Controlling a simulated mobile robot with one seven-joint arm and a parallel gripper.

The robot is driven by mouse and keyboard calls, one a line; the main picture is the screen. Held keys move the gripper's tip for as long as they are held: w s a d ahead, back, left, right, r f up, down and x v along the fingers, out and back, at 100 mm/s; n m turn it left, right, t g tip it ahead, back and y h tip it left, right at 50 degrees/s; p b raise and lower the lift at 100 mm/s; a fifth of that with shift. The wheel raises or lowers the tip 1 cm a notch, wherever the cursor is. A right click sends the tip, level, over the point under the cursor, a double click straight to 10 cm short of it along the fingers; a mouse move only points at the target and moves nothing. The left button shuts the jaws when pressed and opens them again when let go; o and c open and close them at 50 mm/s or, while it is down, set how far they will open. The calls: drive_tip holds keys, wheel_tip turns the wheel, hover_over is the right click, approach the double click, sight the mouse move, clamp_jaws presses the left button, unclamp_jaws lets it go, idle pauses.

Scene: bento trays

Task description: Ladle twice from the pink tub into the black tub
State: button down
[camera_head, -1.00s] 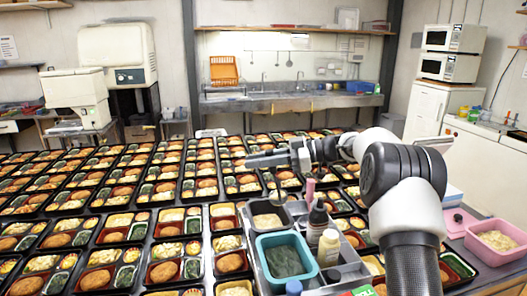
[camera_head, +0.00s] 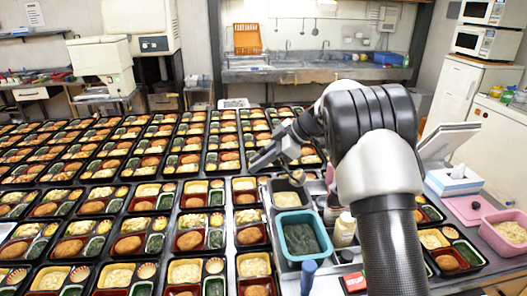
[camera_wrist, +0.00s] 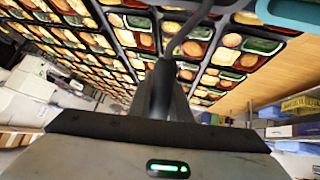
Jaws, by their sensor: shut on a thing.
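The pink tub (camera_head: 497,240) stands at the far right and holds pale food. The black tub (camera_head: 271,199) stands in the crate in front of me, with tan contents, just behind the teal tub. My gripper (camera_head: 264,157) is above and slightly left of the black tub, shut on the dark handle of a ladle (camera_wrist: 184,36). The handle shows between the fingers in the wrist view and curves up out of the picture. The ladle's bowl seems to hang just over the black tub in the head view. Its contents cannot be made out.
The teal tub (camera_head: 279,238) with dark green food shares the crate with sauce bottles (camera_head: 344,231). Many filled bento trays (camera_head: 130,247) cover the table to the left.

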wheel_tip(320, 180, down, 7)
drive_tip(key=a+h+b, duration=0.2)
drive_tip(key=h, duration=0.2)
drive_tip(key=shift+s+a+r+n+t+h, duration=0.2)
drive_tip(key=shift+s+n+t+h, duration=0.05)
drive_tip(key=shift+n+t+h, duration=0.15)
drive_tip(key=shift+r, duration=0.1)
idle(1.1)
wheel_tip(320, 180, up, 6)
drive_tip(key=p, duration=0.3)
drive_tip(key=shift+f+b, duration=0.25)
drive_tip(key=shift+b, duration=0.3)
